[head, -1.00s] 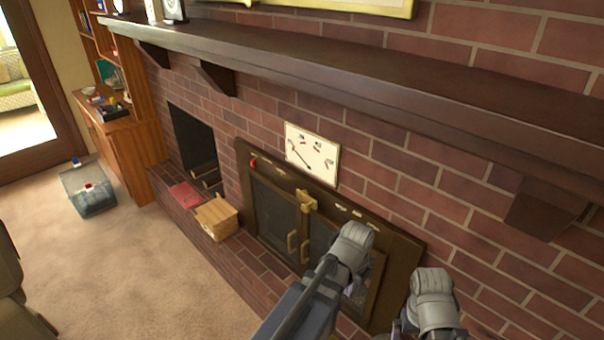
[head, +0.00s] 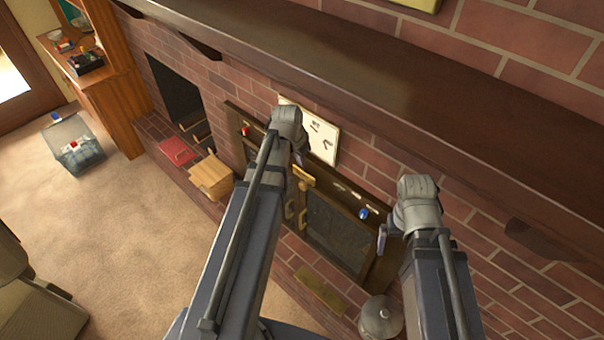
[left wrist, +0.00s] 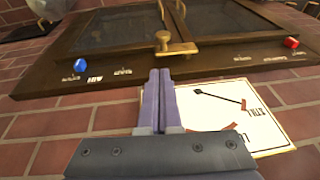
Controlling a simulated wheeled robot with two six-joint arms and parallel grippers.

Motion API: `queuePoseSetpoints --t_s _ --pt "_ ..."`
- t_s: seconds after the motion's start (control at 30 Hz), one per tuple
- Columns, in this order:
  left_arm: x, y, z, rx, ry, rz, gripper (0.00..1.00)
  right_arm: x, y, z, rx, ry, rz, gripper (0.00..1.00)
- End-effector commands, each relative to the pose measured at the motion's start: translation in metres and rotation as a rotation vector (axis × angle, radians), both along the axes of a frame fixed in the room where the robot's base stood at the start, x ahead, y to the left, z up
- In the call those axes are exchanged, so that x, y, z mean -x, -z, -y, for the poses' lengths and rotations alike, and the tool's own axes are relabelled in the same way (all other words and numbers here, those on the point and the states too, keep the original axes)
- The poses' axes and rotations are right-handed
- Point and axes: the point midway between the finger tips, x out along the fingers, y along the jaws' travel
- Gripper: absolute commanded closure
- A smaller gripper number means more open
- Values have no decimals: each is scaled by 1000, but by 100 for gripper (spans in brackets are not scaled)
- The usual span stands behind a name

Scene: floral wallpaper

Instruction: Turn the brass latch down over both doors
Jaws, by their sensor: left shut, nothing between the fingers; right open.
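The brass latch (head: 304,176) sits at the middle of the dark top frame of the fireplace doors. In the left wrist view, which shows the front upside down, the latch (left wrist: 178,48) has a bar lying along the frame and a knob at one end. Two glass doors fill the frame; the right door (head: 340,232) shows, while my left arm partly hides the other. My left gripper (head: 300,158) is shut and empty, above the latch by the white dial panel; its fingers (left wrist: 158,100) point toward the latch, apparently apart from it. My right gripper (head: 382,240) is open near the frame's right end.
A white dial panel (head: 324,140) is on the bricks above the frame. A red knob (head: 245,131) and blue knob (head: 363,213) sit on the frame. The mantel (head: 340,80) overhangs. A wooden box (head: 211,177) and round metal pot (head: 380,318) stand on the hearth.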

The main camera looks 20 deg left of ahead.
Motion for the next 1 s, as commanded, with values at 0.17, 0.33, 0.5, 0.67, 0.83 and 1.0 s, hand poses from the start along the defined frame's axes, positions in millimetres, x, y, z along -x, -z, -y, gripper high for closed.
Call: queuePoseSetpoints --t_s 0.17,0.33,0.5,0.67,0.83,1.0 --pt "0 1 0 0 0 0 100 0 1 0 0 0 0 0" --pt "-1 5 0 0 0 -1 100 0 5 0 0 0 0 0" --pt "-4 17 1 0 0 -1 100 0 17 0 0 0 1 0" --pt "-10 35 1 0 0 -1 100 0 35 0 0 0 1 0" --pt "-17 59 1 0 -1 -1 100 0 59 0 1 -5 1 0" --pt "-24 83 2 0 -1 -1 100 0 83 0 1 -11 0 0"
